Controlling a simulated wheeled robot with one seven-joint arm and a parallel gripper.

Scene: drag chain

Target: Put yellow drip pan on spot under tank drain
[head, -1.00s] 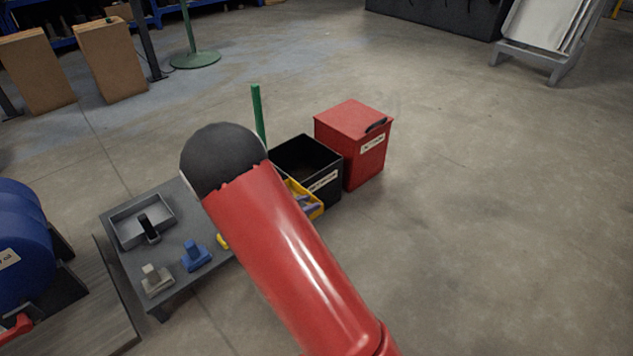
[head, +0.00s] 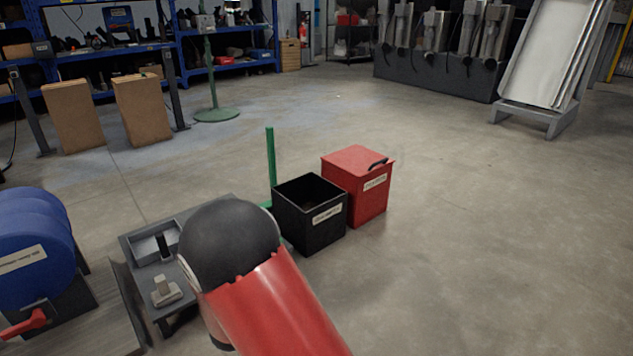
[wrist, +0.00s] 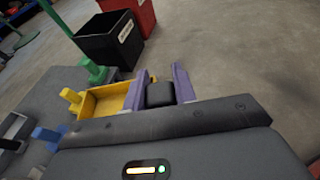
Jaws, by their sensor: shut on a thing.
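The yellow drip pan (wrist: 103,101) shows in the wrist view, just left of the purple fingers of my gripper (wrist: 160,72). My gripper is shut on the pan, with a dark block, apparently its handle, between the fingers. My forearm hides the pan and gripper in the head view. The blue tank (head: 32,250) lies on its side at the left of the head view. A red tap (head: 24,324) shows low at its front. I cannot make out a marked spot under it.
A low grey table bears a grey tray (head: 139,247), a grey knobbed block (head: 165,291) and a blue one (wrist: 47,137). An open black bin (head: 312,226), a red lidded bin (head: 359,187) and a green post (head: 270,165) stand beyond. Floor to the right is clear.

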